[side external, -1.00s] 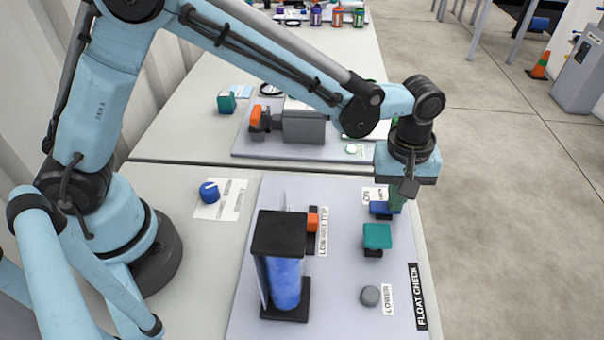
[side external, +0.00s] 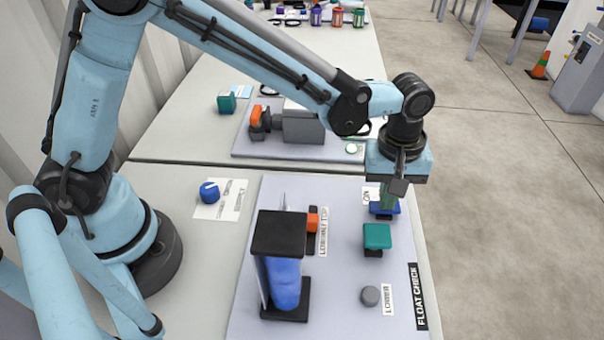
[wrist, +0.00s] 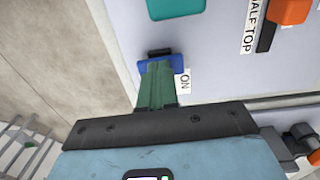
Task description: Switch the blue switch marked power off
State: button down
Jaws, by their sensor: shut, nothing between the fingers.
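A blue switch (side external: 376,211) sits on the grey panel near its right edge, just beyond a teal block. In the wrist view the blue switch (wrist: 177,65) shows beyond my fingertips, with a black piece at its far side and an "ON" label (wrist: 185,80) beside it. I read no "power" marking. My gripper (side external: 389,204) points down at the switch, its green fingers shut and empty. In the wrist view the fingertips (wrist: 157,66) overlap the switch and hide part of it. I cannot tell whether they touch it.
The teal block (side external: 377,236) stands close in front of the switch. A grey knob (side external: 370,295) lies nearer, by a "LOWER" label. A black-capped column (side external: 279,235) with blue inside and an orange piece (side external: 313,222) stand left. A blue knob (side external: 209,192) is farther left.

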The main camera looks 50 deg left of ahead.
notch_tip(320, 180, up, 14)
jog(key=shift+s+a, duration=0.2)
jog(key=shift+s, duration=0.05)
dwell(0.4)
jog(key=shift+w, duration=0.1)
jog(key=shift+w+d, duration=0.25)
jog(key=shift+w, duration=0.45)
jog(key=f, duration=1.4)
jog(key=shift+w+d, duration=0.2)
jog(key=shift+d, duration=0.05)
jog(key=shift+f, duration=0.1)
